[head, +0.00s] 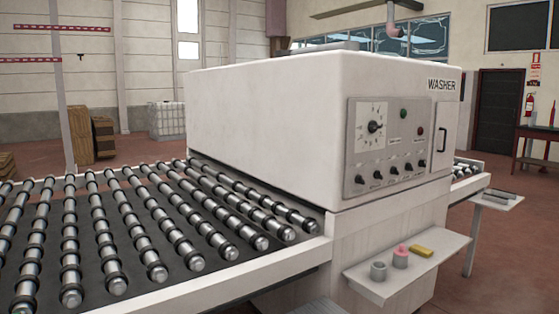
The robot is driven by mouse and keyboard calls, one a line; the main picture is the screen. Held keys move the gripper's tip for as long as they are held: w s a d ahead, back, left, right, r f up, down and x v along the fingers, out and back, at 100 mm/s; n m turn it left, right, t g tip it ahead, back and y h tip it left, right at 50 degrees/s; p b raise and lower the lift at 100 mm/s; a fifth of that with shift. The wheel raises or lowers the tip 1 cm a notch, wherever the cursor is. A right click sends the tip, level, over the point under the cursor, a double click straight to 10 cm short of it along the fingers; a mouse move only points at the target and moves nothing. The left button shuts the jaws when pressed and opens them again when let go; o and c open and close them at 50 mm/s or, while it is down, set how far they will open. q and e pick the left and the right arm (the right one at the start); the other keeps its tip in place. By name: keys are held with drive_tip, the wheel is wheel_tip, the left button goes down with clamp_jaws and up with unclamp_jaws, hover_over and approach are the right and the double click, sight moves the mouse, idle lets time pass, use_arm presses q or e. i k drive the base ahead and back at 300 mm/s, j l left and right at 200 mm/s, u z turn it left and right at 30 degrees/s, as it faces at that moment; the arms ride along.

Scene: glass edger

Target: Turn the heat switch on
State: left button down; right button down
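The white machine marked WASHER (270,120) stands in the middle of the head view. Its grey control panel (388,140) is on the face toward the right. The panel has a large black dial (374,127) at upper left, a green button or light (403,113) and a red one (420,131). A row of several small black switches (392,171) runs along the bottom. Their labels are too small to read, so I cannot tell which is the heat switch or how it is set. Neither of my grippers is in view.
A roller conveyor (115,291) fills the left foreground. A narrow shelf (375,290) juts out below the panel, holding a grey cup (378,271), a pink item (401,257) and a yellow block (421,250). Another small shelf (507,203) is at right. Open floor (510,270) lies at lower right.

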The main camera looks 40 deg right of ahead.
sight(409, 167)
drive_tip(key=z, duration=2.05)
drive_tip(key=i+l+z, duration=0.3)
drive_tip(key=i+l, duration=0.15)
drive_tip(key=i+l+z, duration=0.25)
drive_tip(key=i, duration=0.4)
drive_tip(key=i+l+z, duration=0.3)
drive_tip(key=i, duration=0.3)
drive_tip(key=i+z, duration=0.25)
drive_tip(key=i, duration=0.3)
drive_tip(key=i+l+u, duration=0.15)
drive_tip(key=i+u, duration=0.3)
drive_tip(key=i+l+u, duration=0.4)
drive_tip(key=i, duration=0.2)
drive_tip(key=i+l+u, duration=0.85)
drive_tip(key=l, duration=0.1)
